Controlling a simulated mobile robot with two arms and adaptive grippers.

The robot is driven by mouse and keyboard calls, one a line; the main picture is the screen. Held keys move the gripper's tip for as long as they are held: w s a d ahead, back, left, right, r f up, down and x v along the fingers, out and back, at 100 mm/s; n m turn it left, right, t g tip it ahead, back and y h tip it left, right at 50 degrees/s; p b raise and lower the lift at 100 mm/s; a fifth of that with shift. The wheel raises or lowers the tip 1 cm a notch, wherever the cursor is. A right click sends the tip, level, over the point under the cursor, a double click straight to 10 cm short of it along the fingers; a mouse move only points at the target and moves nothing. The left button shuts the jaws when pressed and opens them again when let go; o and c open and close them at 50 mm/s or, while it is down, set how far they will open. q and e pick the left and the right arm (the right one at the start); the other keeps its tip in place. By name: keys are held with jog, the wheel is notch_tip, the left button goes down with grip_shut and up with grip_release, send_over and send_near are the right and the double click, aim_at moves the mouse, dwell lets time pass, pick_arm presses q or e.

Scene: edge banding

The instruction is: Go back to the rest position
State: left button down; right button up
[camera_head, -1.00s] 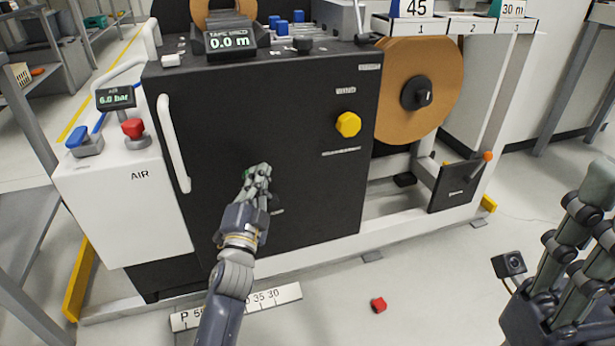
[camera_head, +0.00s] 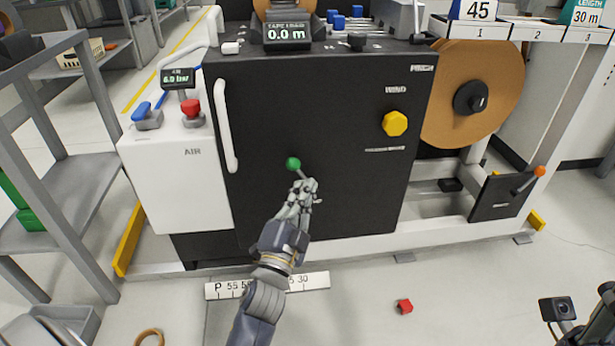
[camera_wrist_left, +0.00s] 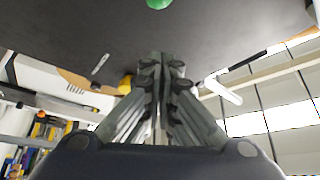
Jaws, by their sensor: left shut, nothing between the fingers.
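My left gripper (camera_head: 306,187) is in front of the black machine cabinet (camera_head: 330,110), just below a green ball knob (camera_head: 293,163) on its front. The gripper is shut and empty, and its fingertips are apart from the knob. In the left wrist view the closed fingers (camera_wrist_left: 162,65) point at the dark panel, with the green knob (camera_wrist_left: 158,3) at the top edge. Only a part of my right gripper (camera_head: 604,305) shows at the right edge, so its fingers cannot be judged.
A white air unit (camera_head: 165,180) with a red knob (camera_head: 192,107) adjoins the cabinet. A yellow knob (camera_head: 395,123) and a brown tape roll (camera_head: 500,85) are at the right. A red block (camera_head: 404,306) lies on the floor. A grey shelf (camera_head: 75,195) stands at the left.

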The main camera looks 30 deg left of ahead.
pick_arm(q)
jog(key=shift+s+d+f, duration=0.1)
jog(key=shift+s, duration=0.3)
